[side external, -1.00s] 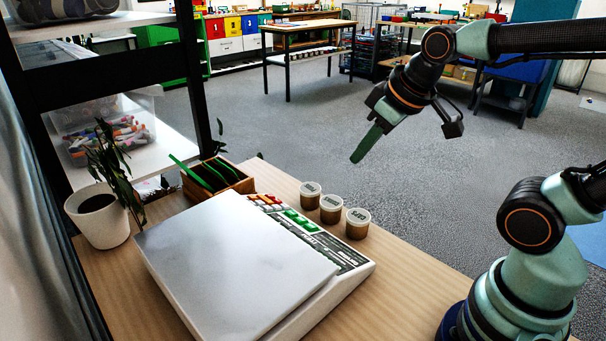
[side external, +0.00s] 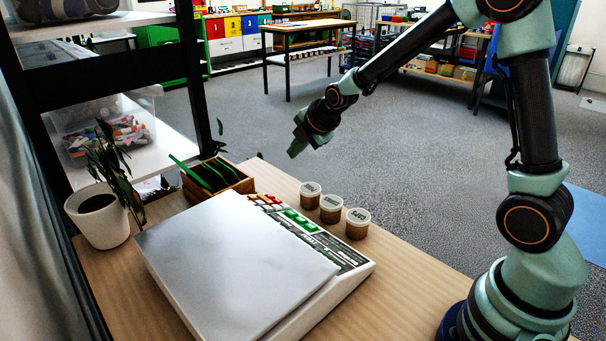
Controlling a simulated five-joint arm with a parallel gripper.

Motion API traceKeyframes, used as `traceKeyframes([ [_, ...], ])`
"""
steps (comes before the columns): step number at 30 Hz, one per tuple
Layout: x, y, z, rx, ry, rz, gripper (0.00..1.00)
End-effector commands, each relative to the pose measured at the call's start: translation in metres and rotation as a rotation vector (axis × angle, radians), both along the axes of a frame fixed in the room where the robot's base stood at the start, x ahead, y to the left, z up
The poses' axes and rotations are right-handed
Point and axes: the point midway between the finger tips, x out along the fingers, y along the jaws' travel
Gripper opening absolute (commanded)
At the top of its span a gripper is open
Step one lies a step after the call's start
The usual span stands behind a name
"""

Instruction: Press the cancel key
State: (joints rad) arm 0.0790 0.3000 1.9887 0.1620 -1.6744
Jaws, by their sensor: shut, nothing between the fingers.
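A white weighing scale (side external: 235,262) with a large flat plate stands on the wooden table. Its key strip runs along the far right side, with red and yellowish keys (side external: 266,201) at the far end, green keys (side external: 301,220) in the middle and dark panels nearer. The labels are too small to read, so I cannot tell which key is cancel. My gripper (side external: 294,152) is shut and empty. It hangs in the air above and beyond the key strip, apart from the scale, with its fingers pointing down and left.
Three lidded jars (side external: 331,209) stand in a row just right of the keys. A wooden box (side external: 217,181) with green items stands behind the scale. A potted plant (side external: 98,215) is at the left, beside a black-framed shelf (side external: 196,90). Bare table (side external: 395,285) lies at the front right.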

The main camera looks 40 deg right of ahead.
Motion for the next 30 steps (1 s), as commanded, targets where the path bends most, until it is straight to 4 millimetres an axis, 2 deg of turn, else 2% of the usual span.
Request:
traceKeyframes([
  [1, 0.005, -0.002, -0.007, -0.028, 0.000, 0.031, 0.00],
  [6, 0.015, -0.005, -0.019, -0.093, -0.008, 0.103, 0.00],
  [22, 0.016, -0.003, -0.025, -0.105, -0.009, 0.119, 0.00],
  [30, 0.016, 0.009, -0.053, -0.093, -0.010, 0.129, 0.00],
])
